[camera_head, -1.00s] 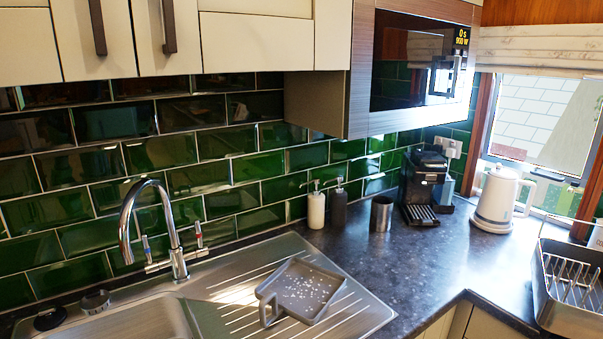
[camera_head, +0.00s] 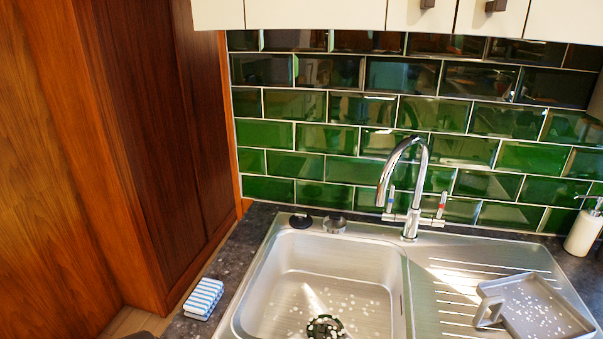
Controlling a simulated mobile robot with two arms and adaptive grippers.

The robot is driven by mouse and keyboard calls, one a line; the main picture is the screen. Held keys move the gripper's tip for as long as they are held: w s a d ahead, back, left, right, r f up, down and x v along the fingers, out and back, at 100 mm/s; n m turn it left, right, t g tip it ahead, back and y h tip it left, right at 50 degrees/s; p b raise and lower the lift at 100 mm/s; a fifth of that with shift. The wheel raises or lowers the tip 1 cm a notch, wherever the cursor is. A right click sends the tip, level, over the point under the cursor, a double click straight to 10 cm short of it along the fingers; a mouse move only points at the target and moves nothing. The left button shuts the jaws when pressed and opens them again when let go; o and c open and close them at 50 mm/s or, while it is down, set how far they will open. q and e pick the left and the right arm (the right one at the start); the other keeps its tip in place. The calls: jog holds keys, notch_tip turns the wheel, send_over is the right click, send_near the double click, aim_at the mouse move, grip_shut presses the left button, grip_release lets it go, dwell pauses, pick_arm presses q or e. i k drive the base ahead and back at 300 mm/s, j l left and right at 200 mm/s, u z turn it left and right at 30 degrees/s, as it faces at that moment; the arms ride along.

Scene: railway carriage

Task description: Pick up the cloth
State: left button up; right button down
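A folded cloth (camera_head: 203,298) with blue and white stripes lies on the dark worktop, left of the sink, near the bottom of the head view. Nothing is seen touching it from above. Neither of my grippers can be made out in this view. A small dark shape shows at the bottom edge, left of the cloth, and I cannot tell what it is.
The steel sink (camera_head: 335,262) holds white specks and a dark drain fitting (camera_head: 325,327). A chrome tap (camera_head: 411,190) stands behind it. A grey dustpan-like tray (camera_head: 540,307) lies on the drainer. A white dispenser (camera_head: 583,232) stands far right. A wooden partition (camera_head: 165,150) rises at left.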

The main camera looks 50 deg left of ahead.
aim_at(202, 303)
jog(key=u, duration=2.15)
